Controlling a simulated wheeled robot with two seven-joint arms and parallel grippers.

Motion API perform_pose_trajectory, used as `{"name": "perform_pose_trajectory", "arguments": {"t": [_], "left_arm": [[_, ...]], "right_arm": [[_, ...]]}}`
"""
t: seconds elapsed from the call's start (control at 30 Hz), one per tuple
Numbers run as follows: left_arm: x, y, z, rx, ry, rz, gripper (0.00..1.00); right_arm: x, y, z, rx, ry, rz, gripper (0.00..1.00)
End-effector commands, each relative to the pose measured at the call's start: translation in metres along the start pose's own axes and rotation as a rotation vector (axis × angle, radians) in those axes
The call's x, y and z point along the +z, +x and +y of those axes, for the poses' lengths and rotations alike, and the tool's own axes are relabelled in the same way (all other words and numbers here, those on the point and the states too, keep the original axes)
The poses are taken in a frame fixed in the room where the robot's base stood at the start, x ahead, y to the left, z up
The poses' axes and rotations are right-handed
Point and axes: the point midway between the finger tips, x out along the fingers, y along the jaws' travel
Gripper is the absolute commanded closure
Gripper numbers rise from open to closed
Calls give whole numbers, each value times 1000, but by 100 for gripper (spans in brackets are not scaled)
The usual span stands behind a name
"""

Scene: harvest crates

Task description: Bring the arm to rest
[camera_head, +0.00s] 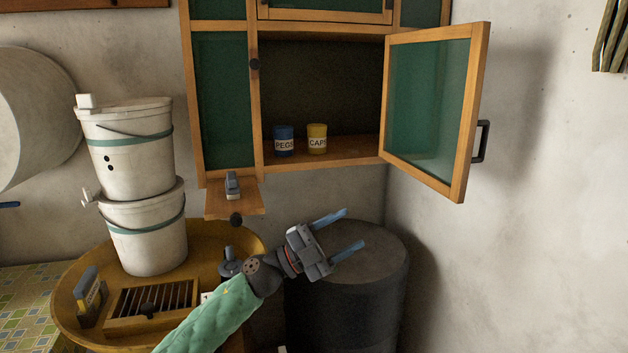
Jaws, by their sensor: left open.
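My left arm comes in from the bottom left in a green sleeve. Its gripper (349,230) is open, with two blue-grey fingers apart and nothing between them. It points right and up, in front of the dark barrel (345,310) and below the wall cabinet. My right gripper is not in view.
The cabinet's right door (432,105) stands open. A blue PEGS can (284,134) and a yellow can (317,132) stand inside. A small drawer (222,202) hangs out below. Stacked white buckets (138,160) stand on a round yellow tray (72,290) at left.

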Motion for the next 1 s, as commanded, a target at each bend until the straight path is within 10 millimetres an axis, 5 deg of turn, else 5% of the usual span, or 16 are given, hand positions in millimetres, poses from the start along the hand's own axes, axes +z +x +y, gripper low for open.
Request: {"name": "perform_pose_trajectory", "arguments": {"t": [0.47, 0.77, 1.0], "left_arm": [[36, -101, 22, -450, -256, -491, 42], [51, -199, 74, -596, -444, -882, 42], [39, -284, 136, -628, -611, -1211, 42]], "right_arm": [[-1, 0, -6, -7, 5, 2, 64], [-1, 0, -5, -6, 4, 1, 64], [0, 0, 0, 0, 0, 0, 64]]}}
